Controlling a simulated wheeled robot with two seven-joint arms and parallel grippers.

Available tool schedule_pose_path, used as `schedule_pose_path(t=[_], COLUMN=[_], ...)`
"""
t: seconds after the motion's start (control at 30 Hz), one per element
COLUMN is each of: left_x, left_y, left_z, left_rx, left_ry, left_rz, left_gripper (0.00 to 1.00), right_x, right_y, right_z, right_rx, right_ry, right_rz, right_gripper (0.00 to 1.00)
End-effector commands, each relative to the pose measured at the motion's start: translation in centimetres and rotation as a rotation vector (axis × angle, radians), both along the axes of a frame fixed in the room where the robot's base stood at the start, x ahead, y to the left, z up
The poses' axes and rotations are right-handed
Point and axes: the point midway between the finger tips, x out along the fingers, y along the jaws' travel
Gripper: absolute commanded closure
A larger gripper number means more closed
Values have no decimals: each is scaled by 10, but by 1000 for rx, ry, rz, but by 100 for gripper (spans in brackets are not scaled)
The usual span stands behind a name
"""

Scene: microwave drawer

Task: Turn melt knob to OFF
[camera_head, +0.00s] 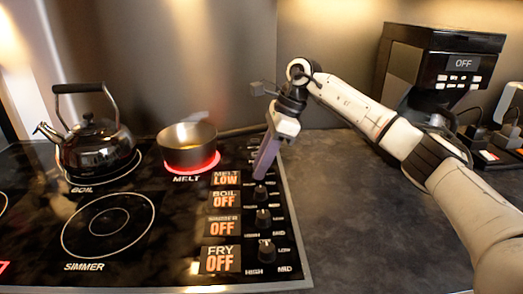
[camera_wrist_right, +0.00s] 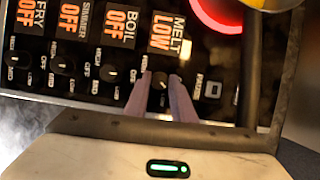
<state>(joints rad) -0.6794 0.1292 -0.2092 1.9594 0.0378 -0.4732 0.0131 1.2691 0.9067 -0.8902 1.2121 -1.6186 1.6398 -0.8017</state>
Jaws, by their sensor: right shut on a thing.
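The melt knob (camera_wrist_right: 160,79) is a small dark knob beside the display (camera_wrist_right: 168,35) that reads MELT LOW. In the wrist view it sits between the two purple-grey fingers of my right gripper (camera_wrist_right: 160,88), which is shut on it. In the head view my right gripper (camera_head: 262,172) reaches down to the top of the knob column, next to the MELT LOW display (camera_head: 226,178), and its fingers partly hide the knobs there. My left gripper is not in view.
A pot (camera_head: 187,147) stands on the glowing red MELT burner. A black kettle (camera_head: 97,146) stands on the BOIL burner. Below are other knobs (camera_head: 263,218) with displays reading OFF. A coffee machine (camera_head: 440,62) stands at the back right. The dark counter (camera_head: 340,215) beside the stove is clear.

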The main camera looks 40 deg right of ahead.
Motion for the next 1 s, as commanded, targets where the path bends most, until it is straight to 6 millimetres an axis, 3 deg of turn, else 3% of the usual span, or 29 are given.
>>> schedule_pose_path(t=[0.13, 0.6, 1.0], left_x=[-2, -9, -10], left_y=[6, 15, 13], left_z=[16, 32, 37], left_rx=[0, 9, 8], left_ry=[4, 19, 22], left_rz=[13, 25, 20], left_gripper=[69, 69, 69], right_x=[2, 5, 7], right_y=[0, 1, 0], right_z=[7, 3, 2], right_rx=[3, 3, 0], right_ry=[1, -3, -4], right_rz=[138, 554, 744], right_gripper=[100, 100, 100])
